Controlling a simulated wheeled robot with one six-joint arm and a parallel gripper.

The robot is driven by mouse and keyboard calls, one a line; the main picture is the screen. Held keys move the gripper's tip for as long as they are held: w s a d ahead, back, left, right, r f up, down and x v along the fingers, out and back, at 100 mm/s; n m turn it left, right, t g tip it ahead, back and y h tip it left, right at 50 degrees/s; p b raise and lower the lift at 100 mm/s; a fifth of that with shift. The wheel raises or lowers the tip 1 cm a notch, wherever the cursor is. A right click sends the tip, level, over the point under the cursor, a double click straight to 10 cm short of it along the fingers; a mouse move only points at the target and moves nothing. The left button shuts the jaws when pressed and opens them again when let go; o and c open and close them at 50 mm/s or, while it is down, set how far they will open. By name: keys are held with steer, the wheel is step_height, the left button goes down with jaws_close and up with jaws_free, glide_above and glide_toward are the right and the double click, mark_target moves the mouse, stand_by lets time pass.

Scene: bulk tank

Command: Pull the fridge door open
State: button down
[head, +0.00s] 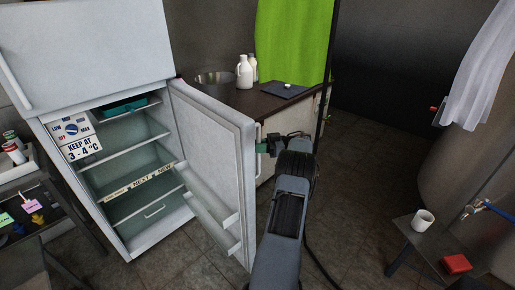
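The fridge (150,248) stands at the left with its lower door (215,135) swung well open toward me. Its shelves and the door's inner racks show. My gripper (263,146) is at the outer edge of the door, about halfway up the visible edge. Its fingertips are partly hidden behind that edge, so I cannot tell whether they are shut on the handle. The upper door (85,50) is closed.
A counter (235,98) with white jugs (244,73), a basin (215,78) and a dark board (284,91) stands behind the door. A small table (440,248) with a white mug (423,219) and red block (456,264) is at right.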

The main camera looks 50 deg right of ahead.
steer(key=c, duration=1.1)
jaws_free()
